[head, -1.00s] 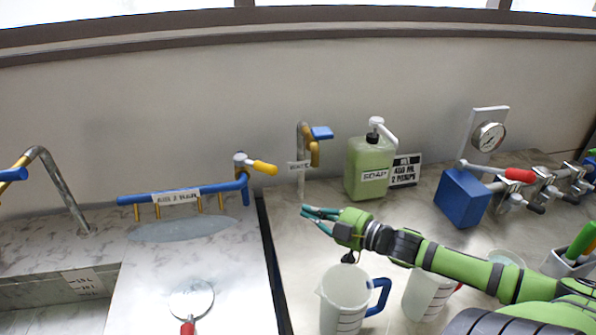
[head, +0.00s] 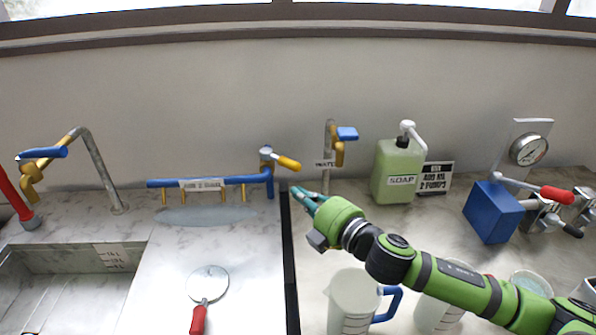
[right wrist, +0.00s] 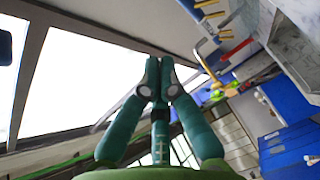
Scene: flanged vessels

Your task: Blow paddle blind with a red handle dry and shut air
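The paddle blind (head: 208,283) is a round pale grey disc with a red handle (head: 198,320). It lies on the marble counter at lower centre-left, apart from any gripper. The air pipe (head: 215,182) is a blue horizontal tube with several yellow nozzles, over a bluish-grey patch on the counter. Its valve lever (head: 288,163) is yellow with a white cap and points right, slightly down. My right gripper (head: 303,197) is just below and right of this lever, not touching anything I can see. In the right wrist view its fingertips (right wrist: 160,70) meet with nothing between them. My left gripper is out of view.
A water tap (head: 330,155) with a blue lever, a green soap bottle (head: 394,175) and a small sign (head: 436,177) stand behind the right arm. A jug (head: 350,300) stands below it. A blue block (head: 492,212) and gauge stand right; a sink (head: 70,275) lies left.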

